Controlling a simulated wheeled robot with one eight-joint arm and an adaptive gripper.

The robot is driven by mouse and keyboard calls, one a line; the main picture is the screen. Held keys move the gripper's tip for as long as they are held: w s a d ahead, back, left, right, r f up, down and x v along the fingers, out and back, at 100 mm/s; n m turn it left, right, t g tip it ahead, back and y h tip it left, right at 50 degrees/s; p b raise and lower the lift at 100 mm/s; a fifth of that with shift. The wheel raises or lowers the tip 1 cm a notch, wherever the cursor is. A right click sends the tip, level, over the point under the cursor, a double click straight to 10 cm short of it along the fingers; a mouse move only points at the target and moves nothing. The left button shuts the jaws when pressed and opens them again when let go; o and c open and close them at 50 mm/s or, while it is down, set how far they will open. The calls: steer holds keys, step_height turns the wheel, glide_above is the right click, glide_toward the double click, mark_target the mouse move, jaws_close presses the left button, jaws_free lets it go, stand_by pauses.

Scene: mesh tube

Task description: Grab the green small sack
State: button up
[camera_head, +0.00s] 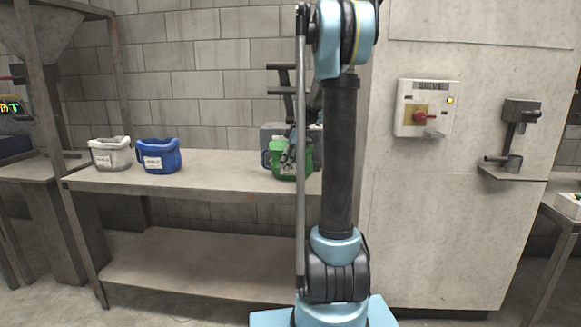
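The green small sack (290,172) stands on the right part of the table top, partly hidden behind my arm. It has a white label low on its front. My gripper (289,158) is at the sack's upper front, overlapping it in the picture. The fingers are small and dark, and I cannot tell whether they touch the sack or are closed on it.
A blue sack (158,156) and a white sack (110,153) stand at the left of the table (215,170). The table middle is clear. A grey box (272,131) is behind the green sack. A wall panel (455,200) with a switch box (426,108) stands at right.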

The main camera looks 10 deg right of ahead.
stand_by(0.3)
jaws_close()
steer(key=shift+r, duration=0.1)
stand_by(0.4)
steer(key=shift+r, duration=4.95)
steer(key=shift+r, duration=0.15)
